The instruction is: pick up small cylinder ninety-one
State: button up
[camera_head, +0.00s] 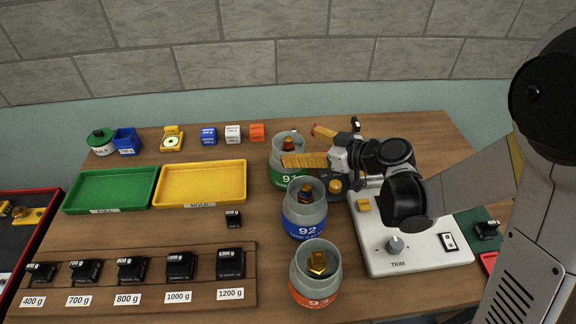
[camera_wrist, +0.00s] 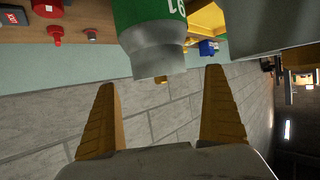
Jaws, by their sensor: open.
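Small cylinder ninety-one (camera_head: 290,179) is a grey canister with a green band marked 91 and a brass top knob, upright on the table in the head view. In the wrist view the cylinder (camera_wrist: 146,15) appears inverted at the top, its grey end between the lines of my fingers. My gripper (camera_head: 298,144) has yellow fingers spread wide; one crosses in front of the cylinder's upper part, the other is farther back. In the wrist view my gripper (camera_wrist: 160,80) is open with nothing held between the fingers. I cannot tell whether a finger touches the cylinder.
Blue cylinder 92 (camera_head: 304,219) and orange cylinder 93 (camera_head: 312,284) stand nearer the front. A white scale (camera_head: 415,260) with a TRIM knob is at right. Green (camera_head: 110,190) and yellow (camera_head: 200,184) trays lie left. A rack (camera_head: 243,294) holds several black weights.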

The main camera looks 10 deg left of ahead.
aim_at(292, 144)
jog(key=b+x, duration=0.1)
jog(key=x, duration=0.4)
jog(key=shift+w+a+f, duration=0.1)
jog(key=shift+f, duration=0.1)
jog(key=shift+r, duration=0.1)
jog(key=c, duration=1.5)
